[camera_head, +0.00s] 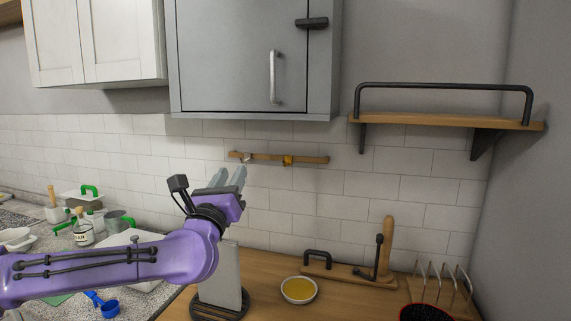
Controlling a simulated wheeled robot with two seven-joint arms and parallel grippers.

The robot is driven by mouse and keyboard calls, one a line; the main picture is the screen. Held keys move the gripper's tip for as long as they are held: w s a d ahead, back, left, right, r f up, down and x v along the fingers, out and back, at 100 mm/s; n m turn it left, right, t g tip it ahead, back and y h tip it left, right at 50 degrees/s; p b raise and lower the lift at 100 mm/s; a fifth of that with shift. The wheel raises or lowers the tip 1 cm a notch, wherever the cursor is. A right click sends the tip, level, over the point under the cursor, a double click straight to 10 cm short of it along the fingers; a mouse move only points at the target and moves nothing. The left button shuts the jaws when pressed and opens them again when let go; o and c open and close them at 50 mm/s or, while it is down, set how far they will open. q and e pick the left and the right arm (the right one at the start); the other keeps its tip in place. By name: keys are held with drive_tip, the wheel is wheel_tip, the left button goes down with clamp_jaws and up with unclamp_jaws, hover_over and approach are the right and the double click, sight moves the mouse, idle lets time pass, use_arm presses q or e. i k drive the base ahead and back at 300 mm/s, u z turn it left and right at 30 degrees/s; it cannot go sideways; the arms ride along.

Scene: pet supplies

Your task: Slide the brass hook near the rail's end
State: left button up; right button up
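A wooden rail (312,160) is fixed across the white tiled wall below the grey cabinet. The brass hook (288,160) hangs on it, right of the rail's middle. A small silver-grey hook (246,158) sits near the rail's left end. My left gripper (231,173) is raised in front of the wall, below and left of the rail's left end. Its two grey fingers point up and stand apart with nothing seen between them, and it is clear of the brass hook. My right gripper is not in view.
A grey cabinet (224,55) hangs above the rail, and a wooden shelf (440,120) with a black bar is at right. On the wooden counter (255,275) stand a bowl (299,290) of yellow contents and a wire rack (440,283). The wall around the rail is clear.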

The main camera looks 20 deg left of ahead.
sight(288, 159)
drive_tip(key=i, duration=0.9)
